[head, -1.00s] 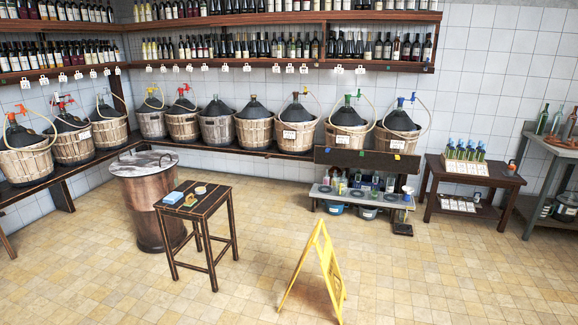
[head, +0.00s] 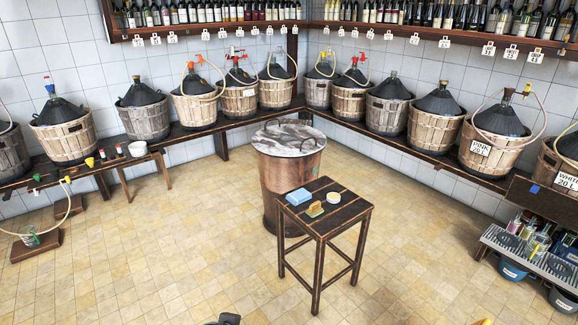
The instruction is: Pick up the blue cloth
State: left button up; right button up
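The blue cloth (head: 298,197) looks like a small, flat, light-blue folded block. It lies on the left part of the top of a dark wooden stool (head: 346,211), near the middle of the head view. A yellow-and-green sponge (head: 315,209) lies just in front of it, and a small round pale item (head: 333,198) is to its right. Nothing covers the cloth. Neither of my grippers can be made out. A dark sliver shows at the bottom edge, too cut off to identify.
A copper drum with a grey lid (head: 290,140) stands right behind the stool. Basketed demijohns line wall benches behind. A low board with a hose and glass jar (head: 30,238) is at left. A rack of bottles (head: 530,245) is at right. The floor before the stool is clear.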

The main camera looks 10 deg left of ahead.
aim_at(297, 197)
jog(key=i+j+u, duration=0.1)
jog(key=i+u, duration=0.2)
jog(key=i, duration=0.2)
jog(key=i+u, duration=0.25)
jog(key=i, duration=0.25)
jog(key=i+j+z, duration=0.35)
jog(key=i, duration=0.3)
jog(key=i+j+z, duration=0.4)
jog(key=i+j, duration=0.2)
